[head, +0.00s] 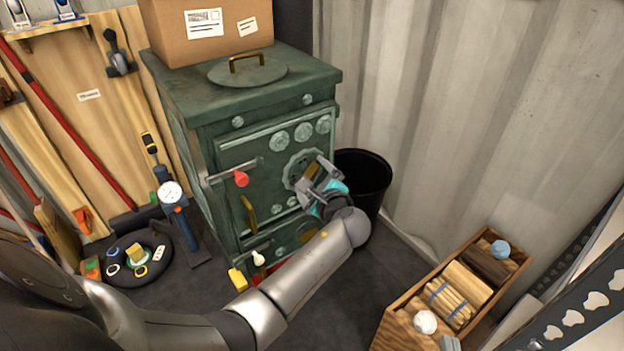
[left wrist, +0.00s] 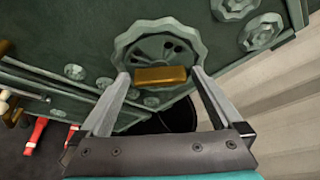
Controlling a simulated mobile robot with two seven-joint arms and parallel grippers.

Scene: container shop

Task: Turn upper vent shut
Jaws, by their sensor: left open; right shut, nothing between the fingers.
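The green stove (head: 262,120) stands against the corrugated wall. On its front is a round scalloped vent wheel (head: 296,168) with holes, which I take to be the upper vent; it also shows in the left wrist view (left wrist: 148,50). A brass tab (left wrist: 160,76) sits at its lower part. My left gripper (head: 318,174) is open in front of the wheel and partly hides it. In the left wrist view its fingertips (left wrist: 160,73) are on either side of the brass tab; I cannot tell whether they touch it. My right gripper is out of view.
Small scalloped discs (head: 303,132) sit above the vent. A black bin (head: 372,170) stands close right of the stove. A cardboard box (head: 205,45) and a round lid (head: 248,73) are on top. A wooden crate (head: 400,305) stands at lower right.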

